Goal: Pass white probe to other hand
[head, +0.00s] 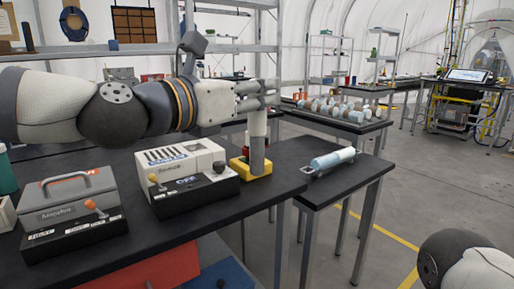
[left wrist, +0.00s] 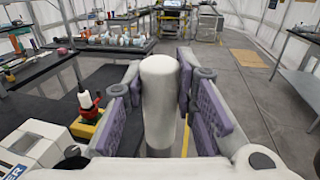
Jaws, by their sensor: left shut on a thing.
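The white probe (head: 257,123) is an upright cylinder with a white upper part and a grey lower part. My left gripper (head: 262,90) is shut on its upper end. In the left wrist view, the white probe (left wrist: 159,95) stands between the purple-padded fingers of the left gripper (left wrist: 158,82). In the head view the probe's lower end overlaps a yellow holder (head: 242,168). The wrist view shows the yellow holder (left wrist: 86,129), with a red and white piece in it, off to the left and apart from the probe. My right gripper is not in view.
A white device (head: 180,165) and a grey box with a handle (head: 68,200) stand on the black table (head: 150,222). A light-blue cylinder (head: 332,160) lies on a lower side table (head: 345,181). Several bottles lie on a farther table. Open floor (head: 435,185) is at right.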

